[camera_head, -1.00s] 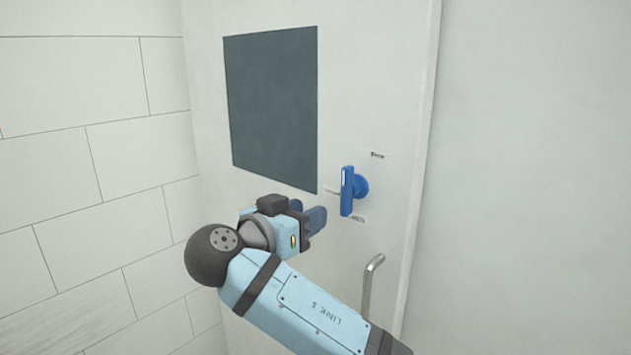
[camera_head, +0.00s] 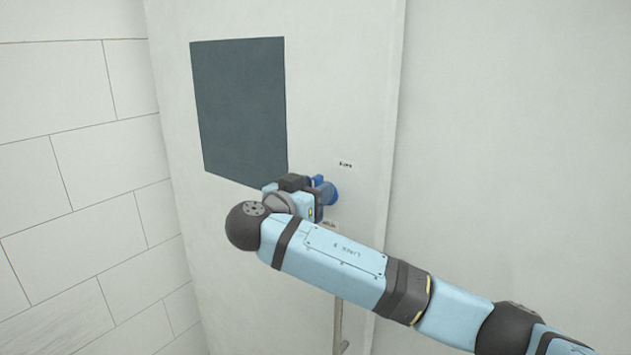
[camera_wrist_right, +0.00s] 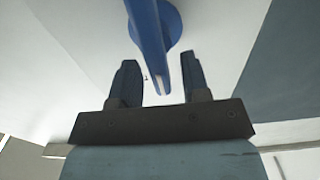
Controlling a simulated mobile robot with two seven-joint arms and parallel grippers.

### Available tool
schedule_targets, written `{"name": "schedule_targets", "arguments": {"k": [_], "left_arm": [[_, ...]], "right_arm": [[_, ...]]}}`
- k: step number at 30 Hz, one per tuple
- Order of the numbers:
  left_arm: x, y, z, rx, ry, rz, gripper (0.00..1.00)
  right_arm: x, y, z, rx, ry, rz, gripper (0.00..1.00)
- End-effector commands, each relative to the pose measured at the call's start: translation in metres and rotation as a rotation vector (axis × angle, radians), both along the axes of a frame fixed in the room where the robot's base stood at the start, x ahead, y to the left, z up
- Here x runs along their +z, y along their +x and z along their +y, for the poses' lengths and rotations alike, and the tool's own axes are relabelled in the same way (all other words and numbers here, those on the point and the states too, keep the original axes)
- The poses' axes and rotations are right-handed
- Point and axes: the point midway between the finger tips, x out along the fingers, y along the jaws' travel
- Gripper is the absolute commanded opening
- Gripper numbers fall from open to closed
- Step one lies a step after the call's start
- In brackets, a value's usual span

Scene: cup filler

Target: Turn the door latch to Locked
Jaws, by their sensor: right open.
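The blue door latch (camera_head: 331,192) is on the white door (camera_head: 348,110), mostly hidden behind my right gripper in the head view. In the right wrist view the latch (camera_wrist_right: 150,35) has a round hub and a lever with a white stripe, whose end reaches down between the fingers. My right gripper (camera_wrist_right: 160,82) is open, with one finger on each side of the lever end. In the head view the right gripper (camera_head: 318,197) is at the latch. My left gripper is not in view.
A small label (camera_head: 345,164) with unreadable text sits above the latch, and another is partly hidden below it. A dark panel (camera_head: 240,105) is on the door. A metal handle (camera_head: 339,325) stands lower down, partly behind my arm. A tiled wall (camera_head: 70,150) is at left.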

Motion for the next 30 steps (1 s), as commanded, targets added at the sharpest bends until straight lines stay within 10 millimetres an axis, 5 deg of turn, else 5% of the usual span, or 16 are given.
{"name": "schedule_targets", "arguments": {"k": [11, 17, 30], "left_arm": [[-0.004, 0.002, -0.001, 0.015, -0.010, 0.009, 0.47], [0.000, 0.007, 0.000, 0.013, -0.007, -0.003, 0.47], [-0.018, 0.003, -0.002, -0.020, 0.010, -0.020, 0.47]], "right_arm": [[0.000, 0.005, -0.004, 0.001, 0.001, 0.001, 0.43], [0.000, 0.005, -0.003, 0.001, 0.001, 0.001, 0.00], [-0.008, 0.005, -0.001, 0.001, -0.049, 0.041, 0.00]]}}
